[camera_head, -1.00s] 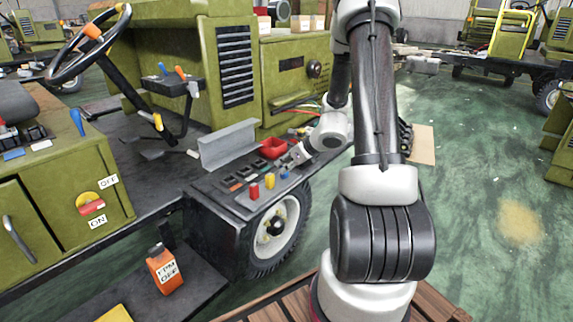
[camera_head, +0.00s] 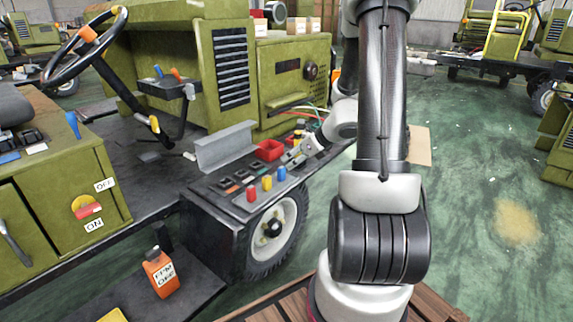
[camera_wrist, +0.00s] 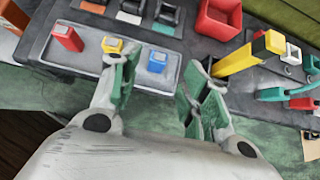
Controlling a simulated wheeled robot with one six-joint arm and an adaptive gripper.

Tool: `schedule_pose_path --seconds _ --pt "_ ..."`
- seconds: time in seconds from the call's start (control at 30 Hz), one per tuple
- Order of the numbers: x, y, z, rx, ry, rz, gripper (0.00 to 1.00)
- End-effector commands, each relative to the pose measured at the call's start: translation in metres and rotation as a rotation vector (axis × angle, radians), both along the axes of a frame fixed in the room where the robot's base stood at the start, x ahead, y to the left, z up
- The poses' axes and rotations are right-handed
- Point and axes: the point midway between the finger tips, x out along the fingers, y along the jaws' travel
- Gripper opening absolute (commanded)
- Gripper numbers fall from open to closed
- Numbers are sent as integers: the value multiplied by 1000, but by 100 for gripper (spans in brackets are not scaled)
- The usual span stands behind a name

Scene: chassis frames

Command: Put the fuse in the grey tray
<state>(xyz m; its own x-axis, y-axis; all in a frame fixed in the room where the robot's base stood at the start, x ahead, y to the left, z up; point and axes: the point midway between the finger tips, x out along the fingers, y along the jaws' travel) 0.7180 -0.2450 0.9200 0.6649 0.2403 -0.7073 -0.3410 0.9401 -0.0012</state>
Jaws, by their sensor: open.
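A blue fuse (camera_wrist: 157,61) stands in the right part of the shallow grey tray (camera_wrist: 92,68), with a red fuse (camera_wrist: 67,38) and a yellow fuse (camera_wrist: 112,45) to its left. The blue fuse also shows in the head view (camera_head: 282,173). I cannot tell which of them the task means. My gripper (camera_wrist: 163,75) is open and empty, with its green-padded fingers apart. The blue fuse shows beyond the gap between them, apart from the fingers. In the head view my gripper (camera_head: 292,157) is just above and behind the tray.
A red bin (camera_wrist: 220,17) stands behind the tray. A yellow bar with a black end (camera_wrist: 248,55) rises near the right finger. Coloured connectors (camera_wrist: 290,94) lie to the right. A row of sockets (camera_wrist: 150,20) and a grey metal channel (camera_head: 225,146) are close by.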

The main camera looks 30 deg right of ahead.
Motion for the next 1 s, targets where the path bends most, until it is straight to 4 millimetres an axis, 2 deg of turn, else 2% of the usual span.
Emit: schedule_pose_path --seconds 0.1,0.3,0.37,0.43,0.57,0.6,0.7,0.83,0.9,1.0 --pt "-15 -6 18 -1 -4 -1 46" --pt "-30 -10 34 -5 -3 8 46" --pt "-34 -3 41 -29 -10 52 46" --pt "-40 14 55 -94 -30 168 46" --pt "-70 66 96 -331 -102 576 46" --pt "-86 83 109 -425 -129 735 46" --pt "-130 114 136 -674 -200 1142 46" --pt "-187 127 162 -996 -272 1631 46" --pt "-211 124 173 -1155 -293 1857 46" --pt "-236 115 186 -1344 -301 2107 46"
